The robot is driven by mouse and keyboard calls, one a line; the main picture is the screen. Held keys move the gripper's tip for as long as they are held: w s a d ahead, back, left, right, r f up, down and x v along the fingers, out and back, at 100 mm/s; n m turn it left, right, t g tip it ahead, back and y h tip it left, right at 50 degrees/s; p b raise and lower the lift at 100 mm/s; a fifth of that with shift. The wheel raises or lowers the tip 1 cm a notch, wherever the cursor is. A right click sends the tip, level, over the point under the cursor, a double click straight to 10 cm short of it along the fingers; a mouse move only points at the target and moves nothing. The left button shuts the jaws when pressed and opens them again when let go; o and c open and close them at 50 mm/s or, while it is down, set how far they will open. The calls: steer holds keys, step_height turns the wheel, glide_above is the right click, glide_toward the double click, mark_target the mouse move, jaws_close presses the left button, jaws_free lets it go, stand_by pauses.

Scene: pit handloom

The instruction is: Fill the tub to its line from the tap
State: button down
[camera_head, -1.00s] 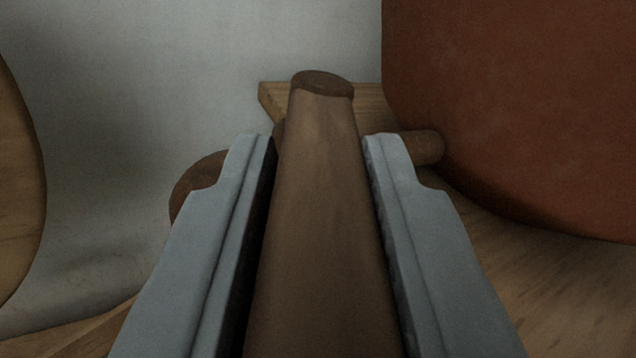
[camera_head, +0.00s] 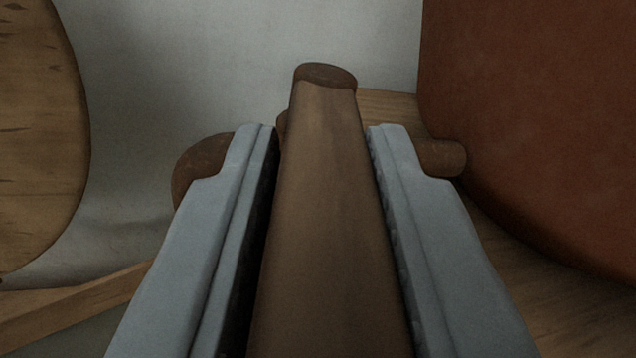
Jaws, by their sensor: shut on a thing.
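My gripper (camera_head: 322,135) is shut on a brown wooden bar (camera_head: 318,220), with one jaw on each side of it. The bar tapers towards its far, round, darker end, which stands out beyond the fingertips. Behind the jaws, a short brown round peg (camera_head: 441,157) shows at the right, close to a large red-brown rounded body (camera_head: 540,110). A darker brown rounded piece (camera_head: 200,165) shows behind the left jaw. I cannot tell whether these parts belong to the tap. No tub line or water can be made out.
A round-edged wooden piece (camera_head: 40,130) stands at the left. A pale wall (camera_head: 230,60) is behind. A wooden board (camera_head: 388,102) lies behind the bar, a wooden surface (camera_head: 570,310) is at lower right, and a wooden beam (camera_head: 80,305) at lower left.

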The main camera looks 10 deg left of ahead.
steer(key=shift+w+d+r+n+g+y, duration=0.15)
steer(key=shift+d+n+g+y, duration=0.15)
steer(key=shift+n+y, duration=0.35)
steer(key=shift+w+d+n+g+y, duration=0.15)
steer(key=shift+d+n+g+y, duration=0.2)
steer(key=shift+y, duration=0.4)
steer(key=shift+w+d+r+n+g+y, duration=0.15)
steer(key=shift+n+g+y, duration=0.2)
steer(key=shift+n+y, duration=0.3)
steer(key=shift+f+y, duration=0.1)
steer(key=shift+y, duration=0.15)
steer(key=c, duration=1.2)
jaws_free()
steer(key=shift+f, duration=0.1)
steer(key=shift+c, duration=0.2)
steer(key=shift+s, duration=0.1)
steer(key=v, duration=1.7)
steer(key=shift+s+d, duration=0.1)
